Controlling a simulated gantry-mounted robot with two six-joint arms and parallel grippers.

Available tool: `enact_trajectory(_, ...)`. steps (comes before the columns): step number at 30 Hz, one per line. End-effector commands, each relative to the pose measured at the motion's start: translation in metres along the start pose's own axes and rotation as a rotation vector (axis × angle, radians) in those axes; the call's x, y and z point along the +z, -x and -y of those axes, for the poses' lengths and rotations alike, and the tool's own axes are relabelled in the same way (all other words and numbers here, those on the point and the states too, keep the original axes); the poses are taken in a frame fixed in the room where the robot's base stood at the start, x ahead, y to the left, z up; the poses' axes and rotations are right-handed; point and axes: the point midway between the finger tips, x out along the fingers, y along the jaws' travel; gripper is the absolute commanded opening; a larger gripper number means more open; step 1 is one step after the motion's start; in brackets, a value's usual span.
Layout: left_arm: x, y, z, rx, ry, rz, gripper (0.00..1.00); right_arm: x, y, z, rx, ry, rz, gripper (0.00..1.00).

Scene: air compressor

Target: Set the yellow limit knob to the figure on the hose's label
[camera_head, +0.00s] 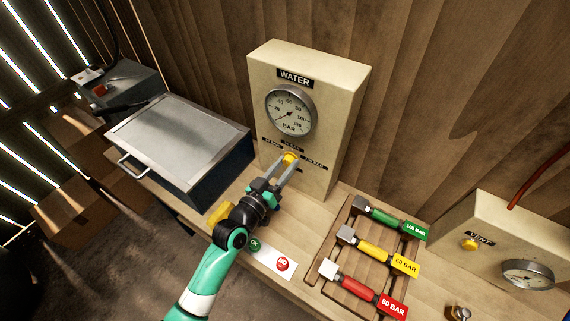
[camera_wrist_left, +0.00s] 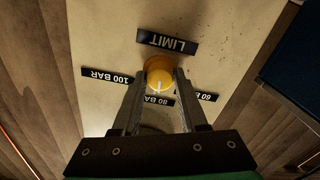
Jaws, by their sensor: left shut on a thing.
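The yellow limit knob (camera_head: 290,158) is on the front of the cream WATER box (camera_head: 333,115), below its gauge. In the left wrist view the knob (camera_wrist_left: 158,74) has a white mark pointing toward the 80 BAR plate (camera_wrist_left: 154,100). The 100 BAR plate (camera_wrist_left: 104,76) and 60 BAR plate (camera_wrist_left: 196,95) flank it; the LIMIT plate (camera_wrist_left: 167,43) is opposite. My left gripper (camera_head: 286,166) is shut on the knob. Three hose pieces lie in a wooden rack (camera_head: 327,241): green labelled 100 BAR (camera_head: 413,231), yellow labelled 60 BAR (camera_head: 405,264), red labelled 80 BAR (camera_head: 391,305).
The round gauge (camera_head: 290,110) reads in BAR. A panel with green OK (camera_head: 254,244) and red NO (camera_head: 283,264) buttons lies near my left wrist. A metal-lidded box (camera_head: 180,135) stands left. A cream VENT box (camera_head: 490,225) with a yellow knob and gauge stands right.

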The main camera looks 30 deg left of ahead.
Motion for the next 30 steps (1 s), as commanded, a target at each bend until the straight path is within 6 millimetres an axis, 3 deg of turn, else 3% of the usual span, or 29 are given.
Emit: enact_trajectory(30,-0.001,0.0,0.0,0.0,0.836,0.0,0.0,-0.019,-0.021,0.0,0.0,0.0,0.0,0.5)
